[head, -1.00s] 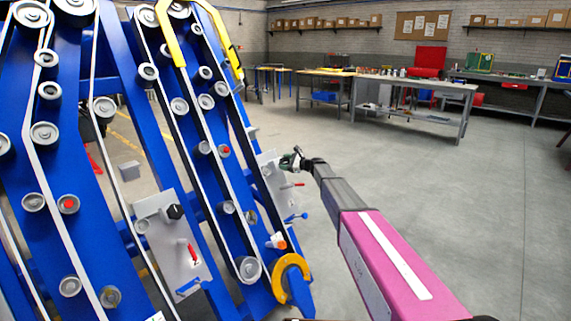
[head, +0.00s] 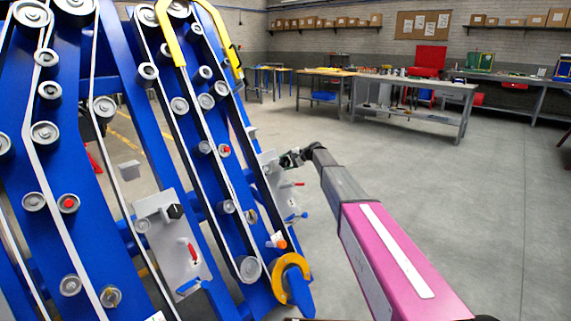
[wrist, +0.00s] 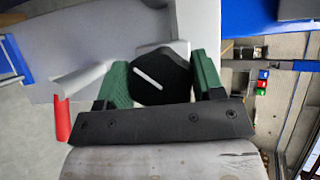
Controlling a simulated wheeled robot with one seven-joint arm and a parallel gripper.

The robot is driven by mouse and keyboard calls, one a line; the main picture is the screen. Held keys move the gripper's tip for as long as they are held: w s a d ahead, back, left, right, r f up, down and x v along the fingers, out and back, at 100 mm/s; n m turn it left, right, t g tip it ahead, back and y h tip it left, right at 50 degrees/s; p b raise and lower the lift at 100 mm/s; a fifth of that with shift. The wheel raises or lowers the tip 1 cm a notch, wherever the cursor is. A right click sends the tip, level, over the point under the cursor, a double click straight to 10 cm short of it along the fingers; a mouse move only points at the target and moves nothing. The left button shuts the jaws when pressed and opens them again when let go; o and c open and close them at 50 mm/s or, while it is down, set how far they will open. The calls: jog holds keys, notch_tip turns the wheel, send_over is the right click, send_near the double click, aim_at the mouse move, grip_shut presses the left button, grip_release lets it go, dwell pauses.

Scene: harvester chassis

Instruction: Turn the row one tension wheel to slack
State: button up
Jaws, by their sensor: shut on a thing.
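The black tension wheel (wrist: 170,91) has a white pointer line slanting from upper left to lower right. It sits on a grey plate (wrist: 70,45), which is the right-hand plate (head: 284,198) in the head view. My gripper (wrist: 160,72) has its two green fingers on either side of the wheel, shut on it. In the head view my gripper (head: 293,158) is at the top of that plate, and it hides the wheel there. A second black wheel (head: 175,211) shows on the left-hand grey plate (head: 158,235).
A red lever (wrist: 62,117) stands left of my gripper in the wrist view. A blue handle (head: 297,217) is at the plate's lower end. Blue frames with pulleys and belts fill the left. Open floor (head: 440,200) lies to the right; workbenches (head: 415,85) stand behind.

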jog(key=n+h, duration=0.2)
jog(key=n, duration=0.2)
jog(key=shift+f+h, duration=0.1)
jog(key=shift+h, duration=0.2)
jog(key=shift+n, duration=0.4)
jog(key=o, duration=0.9)
jog(key=shift+d, duration=0.1)
jog(key=v, duration=1)
jog(key=shift+d+r, duration=0.2)
jog(key=shift+r, duration=0.1)
